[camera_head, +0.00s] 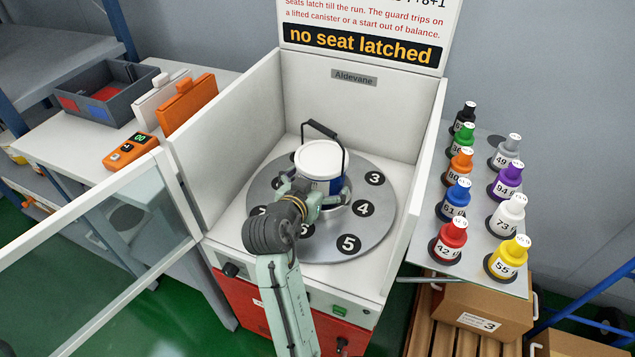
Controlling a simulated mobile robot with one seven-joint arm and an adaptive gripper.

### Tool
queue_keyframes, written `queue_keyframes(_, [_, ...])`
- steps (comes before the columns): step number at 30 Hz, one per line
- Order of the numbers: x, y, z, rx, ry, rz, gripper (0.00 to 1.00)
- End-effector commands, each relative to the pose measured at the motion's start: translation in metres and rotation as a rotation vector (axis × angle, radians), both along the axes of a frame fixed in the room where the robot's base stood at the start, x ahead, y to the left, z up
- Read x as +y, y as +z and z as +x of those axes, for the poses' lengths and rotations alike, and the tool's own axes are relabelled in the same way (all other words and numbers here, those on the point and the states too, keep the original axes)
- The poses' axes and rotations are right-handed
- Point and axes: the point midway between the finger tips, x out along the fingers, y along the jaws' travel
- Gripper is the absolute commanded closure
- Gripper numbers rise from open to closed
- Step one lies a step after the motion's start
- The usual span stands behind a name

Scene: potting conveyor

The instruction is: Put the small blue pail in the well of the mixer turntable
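The small blue pail (337,186) has a white lid (320,158) and a black handle standing up above it. It is over the middle of the grey mixer turntable (378,228). My gripper (318,193) is at the pail, reaching from the front, with a finger close on each side. I cannot tell whether the fingers press on it or stand slightly apart. My gripper hides the pail's lower front and most of the well, so I cannot tell whether the pail is seated or held just above.
Numbered black discs mark the turntable. White walls (232,125) enclose it at left, back and right. A sign above reads "no seat latched" (360,45). Several numbered bottles (455,197) stand on a shelf at right. A clear guard panel (110,250) is at left.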

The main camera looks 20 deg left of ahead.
Motion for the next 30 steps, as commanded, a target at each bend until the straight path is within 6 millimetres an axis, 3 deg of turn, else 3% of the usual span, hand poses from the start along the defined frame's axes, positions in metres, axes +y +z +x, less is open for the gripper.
queue_keyframes(8, [0.001, 0.004, -0.003, -0.001, 0.002, 0.001, 0.0])
queue_keyframes(11, [0.002, 0.008, -0.016, -0.002, 0.003, 0.001, 0.0])
queue_keyframes(21, [0.003, 0.038, -0.087, -0.002, 0.004, 0.004, 0.0])
queue_keyframes(23, [0.003, 0.047, -0.093, 0.003, 0.003, -0.004, 0.0])
queue_keyframes(30, [0.003, 0.05, -0.109, 0.001, -0.001, -0.001, 0.0])
